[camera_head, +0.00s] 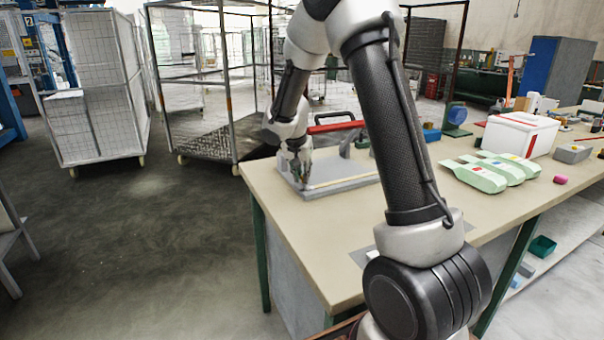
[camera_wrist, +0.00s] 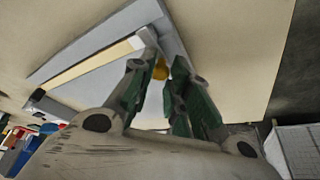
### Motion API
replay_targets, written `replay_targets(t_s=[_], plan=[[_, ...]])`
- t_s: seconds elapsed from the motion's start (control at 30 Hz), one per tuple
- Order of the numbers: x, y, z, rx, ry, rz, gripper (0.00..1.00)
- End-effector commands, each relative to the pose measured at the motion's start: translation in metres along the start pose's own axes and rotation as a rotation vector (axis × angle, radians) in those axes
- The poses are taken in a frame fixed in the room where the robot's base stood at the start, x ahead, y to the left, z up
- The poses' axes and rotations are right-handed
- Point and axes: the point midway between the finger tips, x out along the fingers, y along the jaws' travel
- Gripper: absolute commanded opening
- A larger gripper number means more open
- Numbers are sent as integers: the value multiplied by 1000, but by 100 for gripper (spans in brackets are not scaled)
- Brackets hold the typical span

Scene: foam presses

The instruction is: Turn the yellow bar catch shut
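The yellow catch (camera_wrist: 160,70) shows in the wrist view as a small rounded yellow piece at the near corner of a grey press plate. Only part of it shows, so I cannot tell how far it is turned. My gripper (camera_wrist: 167,62) has its two green-padded fingers apart, one on each side of the catch; I cannot tell whether they touch it. In the head view my gripper (camera_head: 301,182) points down at the left end of the flat grey press (camera_head: 343,183). The catch is hidden there by the fingers. A red bar handle (camera_head: 335,127) shows behind the press.
The press lies on a beige table (camera_head: 300,235), near its left edge. Green moulded pieces (camera_head: 480,178), a white box with a red-edged lid (camera_head: 515,137) and a pink roll (camera_head: 560,180) stand to the right. Wire cages (camera_head: 215,95) stand beyond the table.

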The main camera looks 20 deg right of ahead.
Motion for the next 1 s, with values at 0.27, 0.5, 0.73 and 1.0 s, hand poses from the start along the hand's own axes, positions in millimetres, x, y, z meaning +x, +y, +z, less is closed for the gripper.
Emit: replay_targets(t_s=[0.27, 0.5, 0.73, 1.0], plan=[[0, 0, 0, 1, 1, 0, 40], [-5, 0, -1, 1, 2, -1, 40], [-47, -1, -1, 0, 4, -3, 40], [-102, -1, -1, 1, 3, -3, 40]])
